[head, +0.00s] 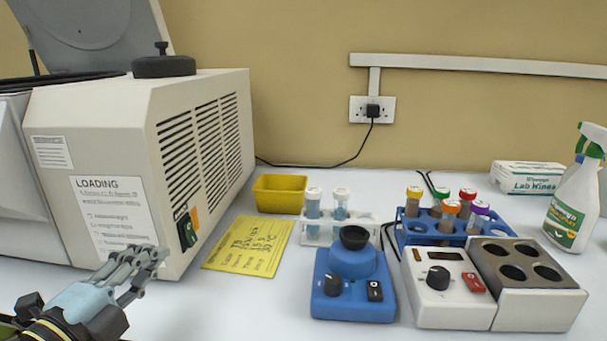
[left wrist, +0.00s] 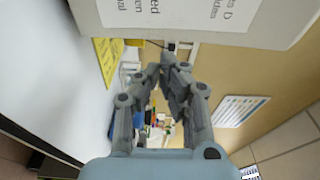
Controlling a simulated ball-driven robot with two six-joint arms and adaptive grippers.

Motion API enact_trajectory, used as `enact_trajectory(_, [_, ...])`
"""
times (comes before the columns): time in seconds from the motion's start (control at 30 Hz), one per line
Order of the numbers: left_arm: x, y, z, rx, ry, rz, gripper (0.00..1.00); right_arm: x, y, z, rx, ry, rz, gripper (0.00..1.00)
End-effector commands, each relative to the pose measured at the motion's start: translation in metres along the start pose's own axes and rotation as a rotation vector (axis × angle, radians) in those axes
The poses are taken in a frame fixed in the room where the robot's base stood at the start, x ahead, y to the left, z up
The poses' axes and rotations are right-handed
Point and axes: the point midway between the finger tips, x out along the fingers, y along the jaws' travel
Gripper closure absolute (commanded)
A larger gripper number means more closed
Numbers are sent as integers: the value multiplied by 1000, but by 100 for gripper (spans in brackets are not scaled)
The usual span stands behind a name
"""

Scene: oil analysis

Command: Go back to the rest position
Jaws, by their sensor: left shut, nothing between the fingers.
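My left gripper (head: 150,262) is at the lower left of the head view, in front of the beige centrifuge (head: 200,150) and above the white bench. Its fingers are shut with nothing between them. In the left wrist view the shut fingers (left wrist: 168,62) point up the middle of the picture, with the machine's labelled side above them. My right gripper is in neither view.
A yellow note (head: 248,246) and a yellow tray (head: 280,193) lie right of the machine. A blue mixer (head: 352,285), a white tube rack (head: 340,232), a blue tube rack (head: 420,228), a heating block (head: 525,285) and a spray bottle (head: 575,205) stand farther right. The front middle bench is clear.

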Motion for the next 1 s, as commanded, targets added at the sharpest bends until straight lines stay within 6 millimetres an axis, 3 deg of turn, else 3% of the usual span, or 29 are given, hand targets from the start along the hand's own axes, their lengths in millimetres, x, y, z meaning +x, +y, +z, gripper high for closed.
enact_trajectory(0.07, [-10, -15, 29, -158, -172, -22, 100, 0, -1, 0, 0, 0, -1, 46])
enact_trajectory(0.13, [-28, -18, 57, -342, -356, -14, 100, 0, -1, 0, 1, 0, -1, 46])
enact_trajectory(0.2, [-52, -9, 78, -535, -535, 30, 100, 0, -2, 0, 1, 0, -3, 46])
enact_trajectory(0.3, [-88, 16, 85, -771, -734, 140, 100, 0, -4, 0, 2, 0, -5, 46])
enact_trajectory(0.47, [-133, 49, 65, -1014, -925, 339, 100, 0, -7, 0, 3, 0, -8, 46])
enact_trajectory(0.6, [-166, 66, 37, -1149, -1023, 510, 100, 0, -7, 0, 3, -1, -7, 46])
enact_trajectory(0.87, [-224, 76, -22, -1303, -1131, 839, 100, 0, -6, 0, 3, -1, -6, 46])
enact_trajectory(1.0, [-218, 120, -16, -1301, -1154, 860, 100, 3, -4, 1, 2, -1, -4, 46])
